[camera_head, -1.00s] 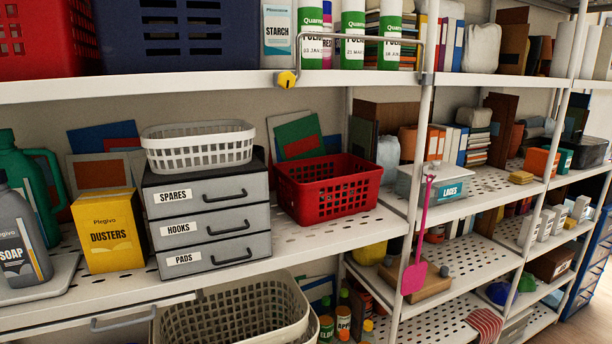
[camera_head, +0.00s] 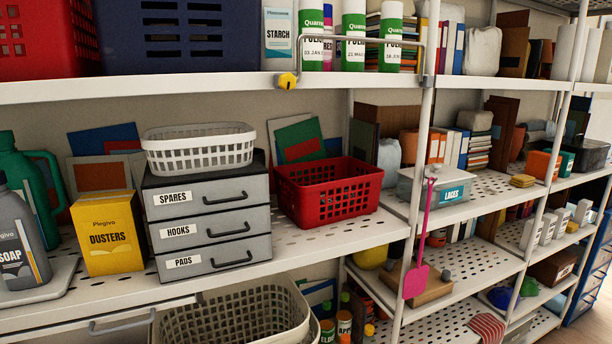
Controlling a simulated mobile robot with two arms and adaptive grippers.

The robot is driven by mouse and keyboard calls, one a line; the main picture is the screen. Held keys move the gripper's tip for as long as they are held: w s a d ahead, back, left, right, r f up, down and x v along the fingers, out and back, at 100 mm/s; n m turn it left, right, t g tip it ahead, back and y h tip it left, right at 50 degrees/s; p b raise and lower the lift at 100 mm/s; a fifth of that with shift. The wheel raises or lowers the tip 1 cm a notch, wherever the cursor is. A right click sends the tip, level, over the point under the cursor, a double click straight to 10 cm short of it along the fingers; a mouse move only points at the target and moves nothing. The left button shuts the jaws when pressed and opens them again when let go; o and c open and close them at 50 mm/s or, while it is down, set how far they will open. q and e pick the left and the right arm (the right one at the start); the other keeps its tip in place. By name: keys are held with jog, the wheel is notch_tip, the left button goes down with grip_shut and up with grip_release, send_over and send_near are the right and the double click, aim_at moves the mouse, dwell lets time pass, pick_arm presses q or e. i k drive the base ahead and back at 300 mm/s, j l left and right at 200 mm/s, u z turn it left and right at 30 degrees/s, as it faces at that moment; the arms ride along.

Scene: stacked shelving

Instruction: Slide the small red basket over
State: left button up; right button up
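The small red basket (camera_head: 328,196) stands upright on the middle shelf (camera_head: 335,240), to the right of a grey drawer unit (camera_head: 208,222) labelled SPARES, HOOKS and PADS. A gap separates the basket from the shelf's right end near the white post. The basket looks empty, with its inside only partly visible through the top and the mesh. A larger red basket (camera_head: 40,38) stands on the upper shelf at the far left, cut off by the frame. Neither of my grippers is in view.
A white basket (camera_head: 199,150) sits on top of the drawer unit. A yellow DUSTERS box (camera_head: 108,232) stands to its left. A LACES box (camera_head: 440,187) is on the neighbouring shelf. Bare shelf lies before the red basket.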

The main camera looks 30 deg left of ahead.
aim_at(306, 201)
jog(key=u, duration=0.25)
jog(key=i+l+u, duration=0.15)
jog(key=u, duration=0.2)
jog(key=i+l+u, duration=0.1)
jog(key=l+u, duration=0.2)
jog(key=l, duration=0.15)
jog(key=i+l+u, duration=0.1)
jog(key=l+u, duration=0.9)
jog(key=l, duration=2.7)
jog(key=k, duration=0.05)
